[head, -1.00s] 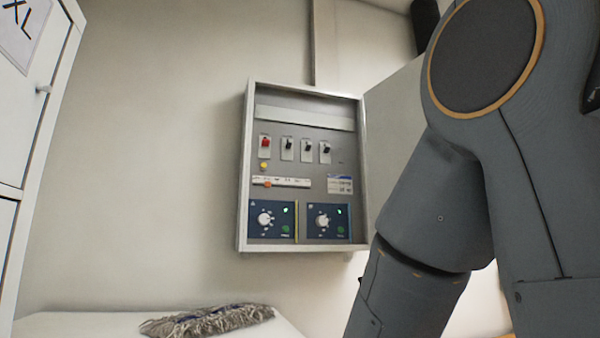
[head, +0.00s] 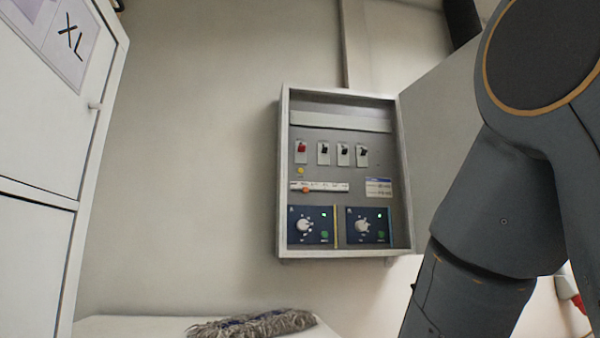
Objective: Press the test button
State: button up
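An open electrical panel (head: 341,250) hangs on the wall near the middle of the head view. It has one red switch (head: 301,152) and several dark switches in a row. A small round yellow button (head: 300,171) sits below the red switch, and an orange one (head: 306,190) sits on a white strip under it. I cannot read which is marked as test. Two blue modules at the bottom carry a left dial (head: 304,226) and a right dial (head: 363,226), each with green spots. My gripper is out of the picture; only my arm shows at the right.
A grey mop head (head: 252,325) lies on a white surface (head: 130,326) below the panel. A white cabinet marked XL (head: 40,130) stands at the left. The panel's open door (head: 440,130) reaches right behind my arm. The wall left of the panel is bare.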

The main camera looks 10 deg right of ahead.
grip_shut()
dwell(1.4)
